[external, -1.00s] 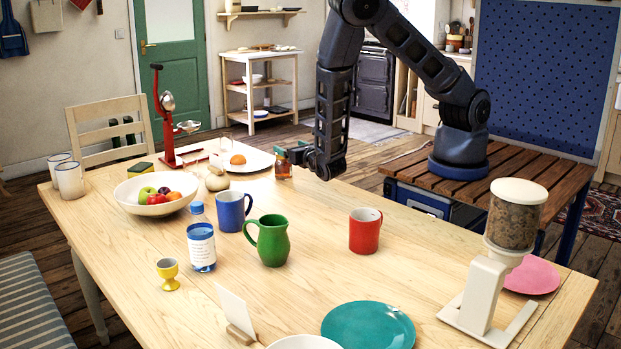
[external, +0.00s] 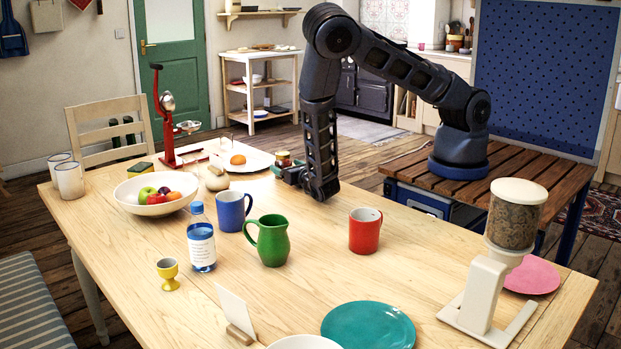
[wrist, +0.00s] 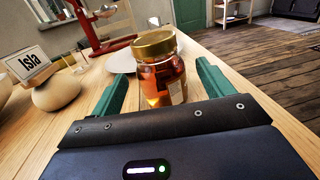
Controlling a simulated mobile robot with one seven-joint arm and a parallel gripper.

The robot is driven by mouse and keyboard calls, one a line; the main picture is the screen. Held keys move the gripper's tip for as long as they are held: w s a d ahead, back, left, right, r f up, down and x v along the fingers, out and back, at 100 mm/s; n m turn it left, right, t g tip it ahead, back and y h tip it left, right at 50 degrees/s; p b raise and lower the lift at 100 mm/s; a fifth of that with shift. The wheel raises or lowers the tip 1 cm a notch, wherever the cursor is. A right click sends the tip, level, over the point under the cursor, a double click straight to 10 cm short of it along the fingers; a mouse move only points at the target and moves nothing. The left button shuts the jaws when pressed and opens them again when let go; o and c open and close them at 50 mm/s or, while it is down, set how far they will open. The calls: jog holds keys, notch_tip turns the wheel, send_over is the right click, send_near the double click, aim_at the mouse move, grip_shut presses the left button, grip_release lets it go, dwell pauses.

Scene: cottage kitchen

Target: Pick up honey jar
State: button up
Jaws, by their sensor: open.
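The honey jar (wrist: 160,75) is a glass jar of amber honey with a gold lid, standing upright on the table, seen in the wrist view. In the external view only the upper part of the jar (external: 283,160) shows near the table's far edge; the gripper hides its lower part. My gripper (wrist: 155,85) is open, low over the table, with one green finger on each side of the jar. In the external view my gripper (external: 283,172) is at the jar.
A white plate with an orange (external: 238,160) lies left of the jar. A blue mug (external: 231,212) and green jug (external: 270,241) stand nearer the camera.

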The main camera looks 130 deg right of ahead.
aim_at(280, 162)
jog(key=d, duration=0.4)
jog(key=shift+s+d, duration=0.35)
jog(key=shift+d, duration=0.05)
jog(key=shift+c, duration=0.4)
jog(key=c, duration=1.3)
jog(key=shift+o, duration=0.2)
jog(key=shift+r, duration=0.15)
